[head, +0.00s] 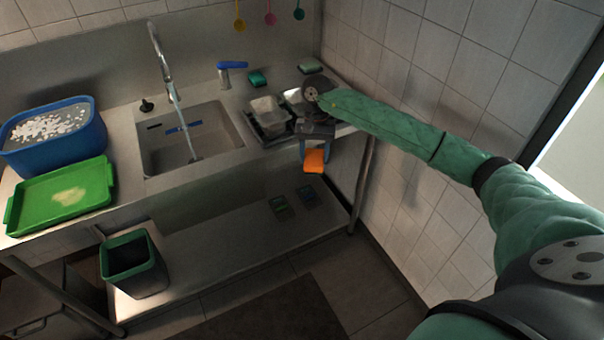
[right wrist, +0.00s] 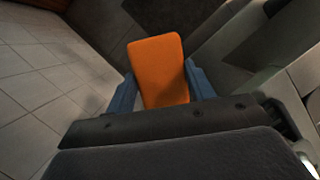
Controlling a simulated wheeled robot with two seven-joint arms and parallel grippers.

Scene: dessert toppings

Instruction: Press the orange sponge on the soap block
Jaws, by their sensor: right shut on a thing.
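The orange sponge (head: 314,161) hangs in front of the counter's front edge at the right end. My right gripper (head: 315,150) is shut on it, with one blue finger on each side. In the right wrist view the sponge (right wrist: 159,68) sticks out between the fingers of the gripper (right wrist: 162,88), with tiled floor beyond. A pale block with a greenish underside (head: 309,66) lies at the back right of the counter, behind my right wrist; I cannot tell whether it is the soap block. My left gripper is out of view.
A dish rack (head: 268,131) with pale dishes stands beside the sink (head: 190,146). A teal sponge (head: 257,78) and a blue-topped bottle (head: 230,72) are behind it. A green tray (head: 95,198) and blue tub (head: 97,135) stand left. The tiled wall is close on the right.

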